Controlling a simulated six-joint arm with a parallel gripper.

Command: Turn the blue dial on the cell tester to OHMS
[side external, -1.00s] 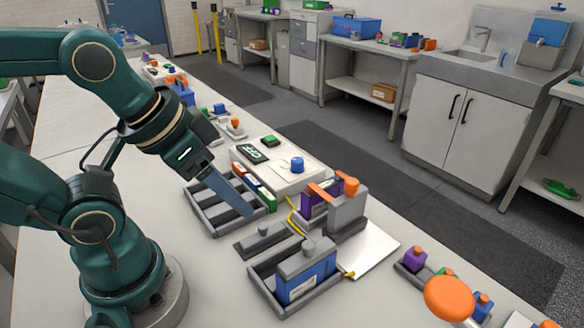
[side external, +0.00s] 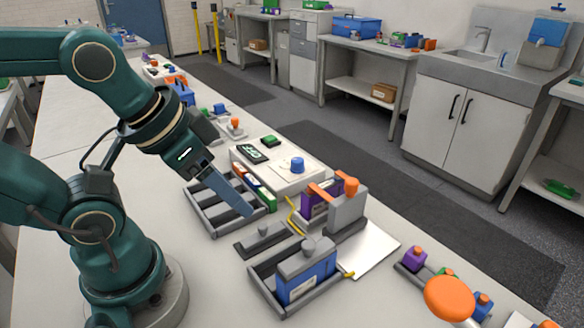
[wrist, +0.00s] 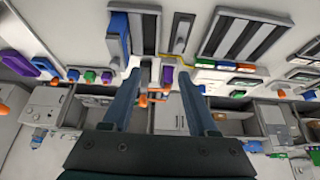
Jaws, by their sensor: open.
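The cell tester (side external: 275,178) is a white box on the bench, right of my gripper in the side view. Its blue dial (side external: 298,164) stands on the top near the right end. A dark display (side external: 252,153) on its top reads what looks like "OFF". I cannot make out any dial markings. My gripper (side external: 248,208) points down and to the right, above the grey slotted tray. It is apart from the dial. In the wrist view my gripper (wrist: 160,68) has its two fingers spread with nothing held between them.
A grey slotted tray (side external: 205,222) lies in front of the tester. A purple cell (side external: 318,205) sits in a grey holder with orange clamps to the right. A blue cell (side external: 308,282) stands in a nearer grey tray. A green button (side external: 269,140) is on the tester.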

